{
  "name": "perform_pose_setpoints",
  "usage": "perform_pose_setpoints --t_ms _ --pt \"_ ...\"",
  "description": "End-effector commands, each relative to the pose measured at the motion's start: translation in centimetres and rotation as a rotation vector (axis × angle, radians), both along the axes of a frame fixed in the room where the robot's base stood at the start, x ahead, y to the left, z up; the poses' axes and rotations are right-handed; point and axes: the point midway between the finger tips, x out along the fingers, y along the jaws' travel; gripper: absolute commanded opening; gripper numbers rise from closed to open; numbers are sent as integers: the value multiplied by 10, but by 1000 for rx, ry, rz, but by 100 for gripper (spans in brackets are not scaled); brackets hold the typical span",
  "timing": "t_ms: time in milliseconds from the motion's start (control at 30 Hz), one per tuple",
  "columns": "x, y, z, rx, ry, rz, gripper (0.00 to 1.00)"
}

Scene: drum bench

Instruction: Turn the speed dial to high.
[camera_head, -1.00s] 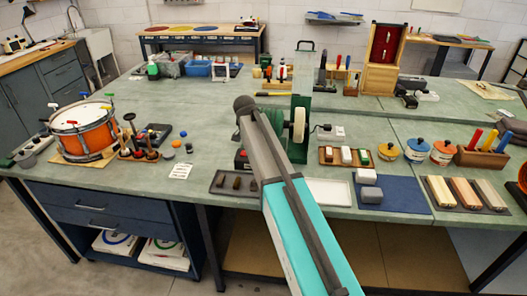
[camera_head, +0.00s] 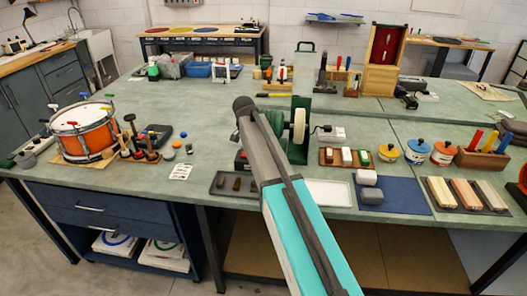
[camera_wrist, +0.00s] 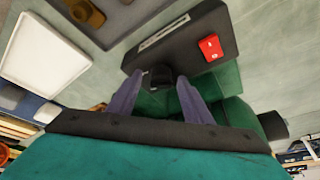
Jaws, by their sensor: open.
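The speed dial (camera_wrist: 162,77) is a small black knob on the front of a dark control box (camera_wrist: 180,42) in the wrist view. A red switch (camera_wrist: 211,47) and a pale label strip (camera_wrist: 164,33) are on the same box. My gripper (camera_wrist: 159,82) is open, with one finger on each side of the dial. I cannot tell whether the fingers touch it, nor can I read the dial's setting. The box belongs to a green machine (camera_head: 299,150) with a white wheel (camera_head: 299,125). In the head view my arm hides the dial and my fingertips.
A dark tray (camera_head: 218,193) with small brown pieces lies left of my arm. A white tray (camera_head: 330,192) and a blue mat (camera_head: 400,199) lie right of it. An orange drum (camera_head: 83,138) stands at the left. The bench between the drum and the machine has some free room.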

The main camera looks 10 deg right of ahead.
Motion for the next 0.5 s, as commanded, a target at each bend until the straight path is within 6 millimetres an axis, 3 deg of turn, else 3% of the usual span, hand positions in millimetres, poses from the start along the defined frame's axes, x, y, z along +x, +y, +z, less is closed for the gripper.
perform_pose_setpoints --t_ms 267,500 --pt "-2 3 10 0 -3 1 45" --pt "-8 12 35 0 -4 1 45"
